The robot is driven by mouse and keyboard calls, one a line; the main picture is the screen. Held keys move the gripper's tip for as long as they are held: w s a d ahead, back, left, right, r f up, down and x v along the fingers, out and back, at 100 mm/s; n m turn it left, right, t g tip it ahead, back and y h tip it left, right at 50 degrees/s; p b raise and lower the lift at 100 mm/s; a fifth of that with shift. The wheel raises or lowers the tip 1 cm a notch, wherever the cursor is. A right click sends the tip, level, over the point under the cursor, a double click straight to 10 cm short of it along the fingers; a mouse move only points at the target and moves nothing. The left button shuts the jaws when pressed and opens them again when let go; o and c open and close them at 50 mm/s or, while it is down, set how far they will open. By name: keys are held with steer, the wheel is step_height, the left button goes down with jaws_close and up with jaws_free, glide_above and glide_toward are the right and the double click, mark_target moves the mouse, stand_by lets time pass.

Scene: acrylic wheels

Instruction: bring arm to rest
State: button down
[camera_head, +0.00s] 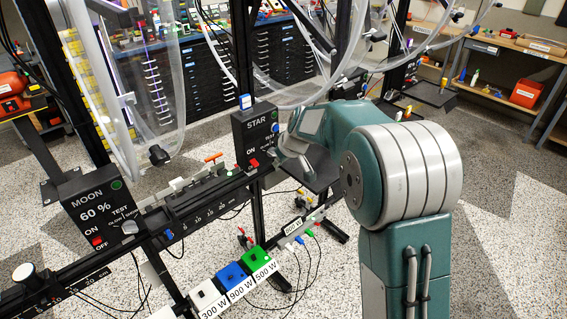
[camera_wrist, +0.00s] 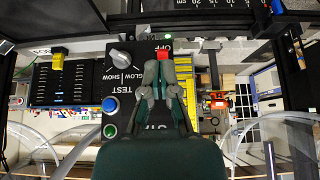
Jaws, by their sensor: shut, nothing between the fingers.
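My gripper (camera_wrist: 165,68) is shut and empty in the wrist view, its grey fingertips together just below a red switch (camera_wrist: 164,53) on the black STAR box. The box's front, upside down there, also carries a grey knob (camera_wrist: 122,59), a blue button (camera_wrist: 109,104) and a green button (camera_wrist: 109,131). In the head view my teal arm bends at a large grey-banded joint, and my gripper (camera_head: 283,150) points toward the right side of the STAR box (camera_head: 247,136). Its fingertips are partly hard to make out there. I cannot tell whether they touch the box.
A black MOON box (camera_head: 95,205) stands at left on the same black rail as the STAR box. Below are 300 W, 900 W (camera_head: 231,278) and 500 W (camera_head: 259,260) blocks with loose cables. Clear acrylic wheels (camera_head: 160,75) rise behind. Speckled floor lies open at right.

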steer(key=s+d+r+m+h, duration=0.1)
steer(key=s+d+r, duration=0.1)
steer(key=s+r, duration=0.45)
steer(key=s+d+r+m, duration=0.2)
steer(key=s+r, duration=0.2)
steer(key=s, duration=0.5)
steer(key=s+d+m+h, duration=0.1)
steer(key=s+d+m, duration=0.1)
steer(key=s, duration=0.9)
steer(key=s+d+m+h, duration=0.1)
steer(key=s+d+m, duration=0.1)
steer(key=s, duration=0.9)
steer(key=shift+d+f+t+h, duration=0.3)
steer(key=shift+d, duration=0.6)
steer(key=shift+d, duration=0.15)
